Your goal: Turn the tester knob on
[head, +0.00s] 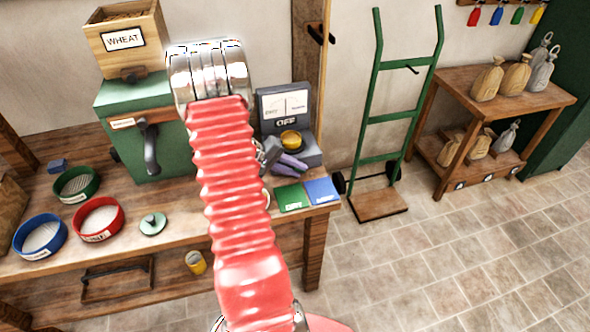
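The tester (284,103) is a grey box at the right part of the workbench, with a white dial face and the word OFF below it. A round yellow part (291,137) sits on its grey base; I cannot tell if this is the knob. My red ribbed arm crosses the middle of the view. My gripper (284,164) shows partly to the right of the arm, as grey metal and purplish fingers low in front of the tester base. The arm hides part of it. I cannot tell whether its fingers are apart or touch the tester.
On the workbench (180,235) are a green mill (168,145) with a wheat hopper (124,45), blue (40,237), red (98,219) and green (77,184) sieves, and green (291,198) and blue (322,191) cards. A green hand truck (383,118) stands right; open tiled floor lies beyond.

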